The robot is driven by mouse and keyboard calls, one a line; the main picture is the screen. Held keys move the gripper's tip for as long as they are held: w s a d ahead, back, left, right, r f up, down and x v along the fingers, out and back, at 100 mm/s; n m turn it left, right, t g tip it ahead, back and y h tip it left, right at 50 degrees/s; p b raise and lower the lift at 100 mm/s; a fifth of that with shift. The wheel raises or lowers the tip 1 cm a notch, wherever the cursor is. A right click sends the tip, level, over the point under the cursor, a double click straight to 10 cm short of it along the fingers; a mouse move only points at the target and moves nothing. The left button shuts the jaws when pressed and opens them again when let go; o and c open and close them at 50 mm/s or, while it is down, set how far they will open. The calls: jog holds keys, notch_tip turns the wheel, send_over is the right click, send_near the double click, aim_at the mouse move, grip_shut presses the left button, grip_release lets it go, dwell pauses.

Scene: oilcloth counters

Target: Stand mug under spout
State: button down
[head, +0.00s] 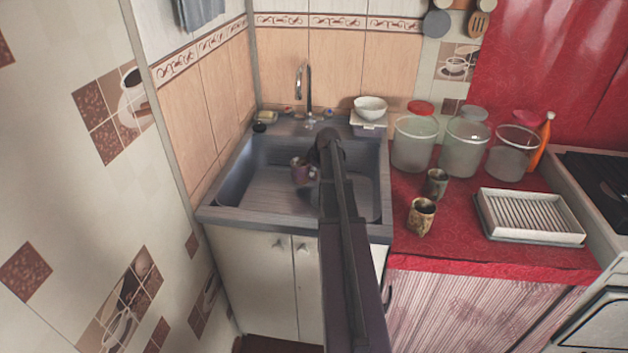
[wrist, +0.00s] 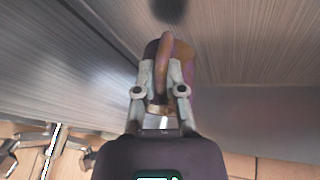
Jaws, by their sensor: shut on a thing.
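The mug (head: 299,170), purple and brown, is inside the sink basin (head: 258,190), below and in front of the chrome tap with its spout (head: 299,75). In the wrist view the mug (wrist: 184,62) is seen close up, with its brown handle between the fingers. My gripper (wrist: 161,88) is shut on that handle. In the head view my dark arm reaches over the sink's front edge and hides most of the gripper and part of the basin. I cannot tell whether the mug touches the basin floor. The tap (wrist: 52,150) shows at the wrist view's lower left.
Two other mugs, one patterned (head: 421,216) and one dark green (head: 436,183), stand on the red counter (head: 450,240) right of the sink. A white dish rack (head: 530,216), several clear canisters (head: 464,145) and a white bowl (head: 370,107) are nearby. A tiled wall borders the left.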

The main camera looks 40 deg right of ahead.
jog(key=shift+f, duration=0.1)
jog(key=shift+f+b, duration=1.85)
jog(key=shift+b, duration=0.05)
jog(key=shift+f, duration=0.1)
jog(key=c, duration=0.7)
grip_release()
jog(key=shift+r, duration=0.2)
jog(key=p+v, duration=1.1)
jog(key=v, duration=0.1)
